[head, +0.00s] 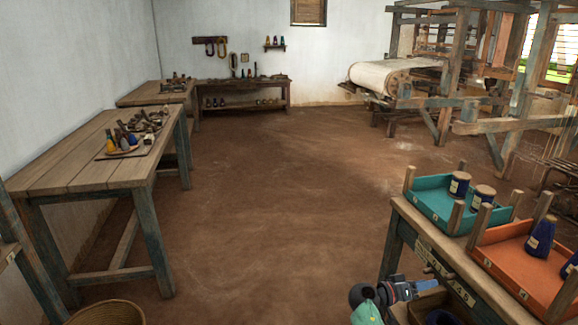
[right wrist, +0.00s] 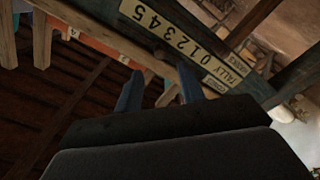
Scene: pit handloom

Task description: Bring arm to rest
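My right gripper (head: 424,285) is low at the right of the head view, beside the front edge of the bench with the trays. In the right wrist view its two blue fingers (right wrist: 160,92) stand apart, with no held object visible between them. Beyond the fingertips is a pale tally strip (right wrist: 188,38) with printed numbers on the bench's edge; it also shows in the head view (head: 445,272). I cannot tell whether the fingers touch the bench edge. My left gripper is out of view.
A teal tray (head: 428,205) and an orange tray (head: 500,262) hold dark blue spools on the right bench. A wicker basket (head: 108,314) is at lower left. A wooden table (head: 75,178) stands left, a loom (head: 455,70) back right. The middle floor is clear.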

